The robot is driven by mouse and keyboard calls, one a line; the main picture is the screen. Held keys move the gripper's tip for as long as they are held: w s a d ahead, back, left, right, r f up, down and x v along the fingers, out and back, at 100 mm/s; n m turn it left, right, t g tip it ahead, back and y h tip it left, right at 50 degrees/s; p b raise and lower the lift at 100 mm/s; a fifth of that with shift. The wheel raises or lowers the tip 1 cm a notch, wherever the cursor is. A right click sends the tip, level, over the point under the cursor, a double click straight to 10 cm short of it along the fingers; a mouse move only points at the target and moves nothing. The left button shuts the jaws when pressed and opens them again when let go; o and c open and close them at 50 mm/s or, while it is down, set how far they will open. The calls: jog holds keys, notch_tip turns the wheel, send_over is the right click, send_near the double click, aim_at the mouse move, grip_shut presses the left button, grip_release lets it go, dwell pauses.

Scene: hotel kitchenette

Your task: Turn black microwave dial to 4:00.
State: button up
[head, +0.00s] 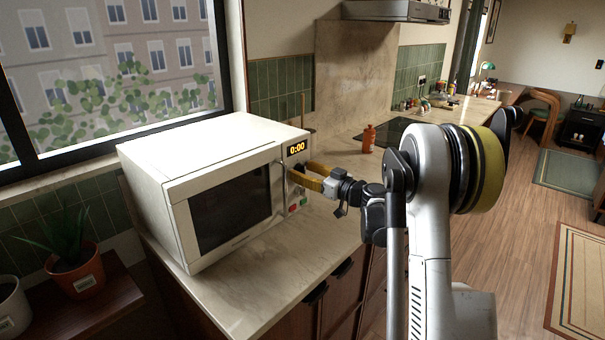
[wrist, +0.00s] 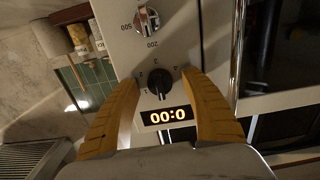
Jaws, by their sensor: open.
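The black dial (wrist: 159,83) is on the microwave's control panel in the wrist view, which shows the panel upside down. Small numbers ring the dial. The lit display (wrist: 168,115) beside it reads 0:00 in the head view (head: 297,147). The white microwave (head: 215,180) stands on the counter with its door shut. My gripper (wrist: 158,80) is open, its yellow fingers on either side of the dial in the picture. I cannot tell whether they touch it. In the head view my gripper (head: 299,176) is at the panel, and the dial is hidden.
A silver knob (wrist: 147,18) sits on the same panel, near the black dial. Red and green buttons (head: 291,208) are lower on the panel. An orange bottle (head: 369,138) stands on the counter (head: 335,205) behind my wrist. A potted plant (head: 76,275) is at the left.

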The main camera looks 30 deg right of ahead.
grip_shut()
